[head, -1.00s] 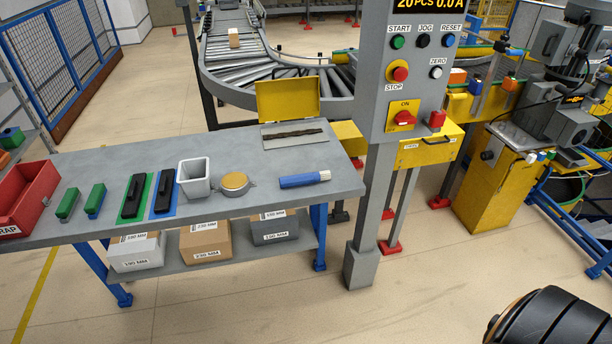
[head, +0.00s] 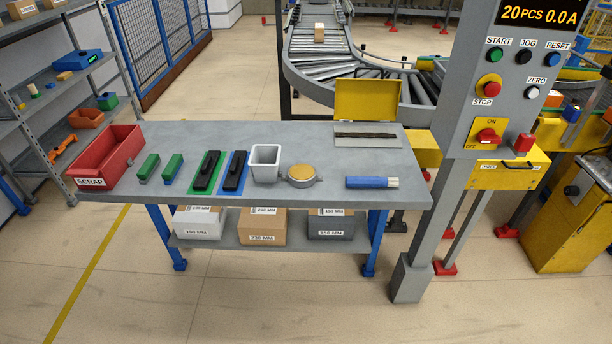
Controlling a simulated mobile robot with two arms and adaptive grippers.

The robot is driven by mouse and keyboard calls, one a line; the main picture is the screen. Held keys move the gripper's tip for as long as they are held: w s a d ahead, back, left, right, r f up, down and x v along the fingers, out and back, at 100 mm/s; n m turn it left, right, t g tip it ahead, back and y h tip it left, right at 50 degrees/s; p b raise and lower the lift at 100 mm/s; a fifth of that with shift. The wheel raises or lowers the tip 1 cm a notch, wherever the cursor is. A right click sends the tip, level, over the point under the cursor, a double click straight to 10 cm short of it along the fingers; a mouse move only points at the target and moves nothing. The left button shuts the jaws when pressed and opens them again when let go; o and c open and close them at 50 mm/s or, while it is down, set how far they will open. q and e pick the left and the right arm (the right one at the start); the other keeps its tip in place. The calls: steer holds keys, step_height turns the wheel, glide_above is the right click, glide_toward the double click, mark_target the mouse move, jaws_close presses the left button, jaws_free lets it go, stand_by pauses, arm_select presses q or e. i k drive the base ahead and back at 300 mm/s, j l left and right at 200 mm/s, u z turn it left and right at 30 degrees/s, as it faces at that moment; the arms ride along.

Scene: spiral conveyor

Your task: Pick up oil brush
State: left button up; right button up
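A brush with a blue handle and a pale tip (head: 370,183) lies flat near the right end of the grey workbench (head: 335,198), close to its front edge. Its tip points right. It looks like the oil brush. Nothing covers it. Neither of my grippers shows in the head view.
Left of the brush on the bench are a round tan-topped tin (head: 300,172), a grey square cup (head: 265,162), black tools on coloured mats (head: 206,172) and a red scrap bin (head: 110,158). A grey control post (head: 438,200) stands at the bench's right end. Floor in front is clear.

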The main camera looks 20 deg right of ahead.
mark_target(351, 182)
steer(key=i+z, duration=0.15)
steer(key=z, duration=0.2)
steer(key=i+j+z, duration=0.1)
steer(key=z, duration=0.2)
steer(key=i+j+z, duration=0.15)
steer(key=z, duration=0.2)
steer(key=i, duration=0.05)
